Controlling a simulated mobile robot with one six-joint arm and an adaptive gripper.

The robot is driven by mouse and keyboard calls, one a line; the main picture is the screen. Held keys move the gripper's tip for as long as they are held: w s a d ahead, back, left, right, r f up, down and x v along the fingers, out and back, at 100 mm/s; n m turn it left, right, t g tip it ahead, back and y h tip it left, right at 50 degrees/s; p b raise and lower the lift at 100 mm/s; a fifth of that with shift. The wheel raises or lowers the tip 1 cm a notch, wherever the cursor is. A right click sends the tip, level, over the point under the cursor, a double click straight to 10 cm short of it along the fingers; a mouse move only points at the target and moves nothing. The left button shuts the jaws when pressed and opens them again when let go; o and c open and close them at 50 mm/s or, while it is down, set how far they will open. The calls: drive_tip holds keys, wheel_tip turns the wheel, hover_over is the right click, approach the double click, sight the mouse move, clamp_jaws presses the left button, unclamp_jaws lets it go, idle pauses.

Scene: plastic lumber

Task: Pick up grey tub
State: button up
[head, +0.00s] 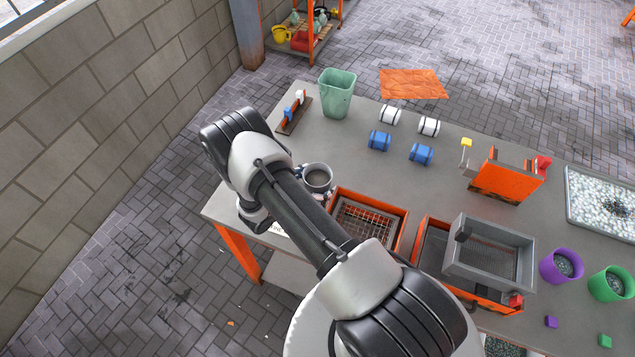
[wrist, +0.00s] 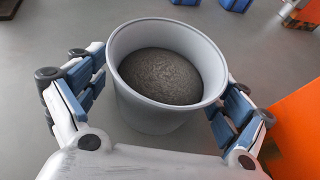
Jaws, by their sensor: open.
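The grey tub (wrist: 168,75) is a round, open-topped tub holding dark granular material. It stands upright on the grey table. In the wrist view my gripper (wrist: 164,115) is open, with one blue-padded finger on each side of the tub. A gap shows on the left side; on the right the finger is close to the wall, and I cannot tell if it touches. In the head view the tub (head: 317,179) shows just right of my arm, and my gripper's fingers are mostly hidden behind the arm.
An orange-rimmed tray with a mesh (head: 398,217) stands close to the tub's right. A green bin (head: 337,94) stands at the back left. Blue rolls (head: 380,140) and white rolls (head: 429,126) lie farther back. The table (head: 345,150) is clear behind the tub.

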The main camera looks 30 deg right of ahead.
drive_tip(key=c, duration=1.2)
drive_tip(key=shift+c, duration=0.3)
drive_tip(key=shift+r, duration=0.15)
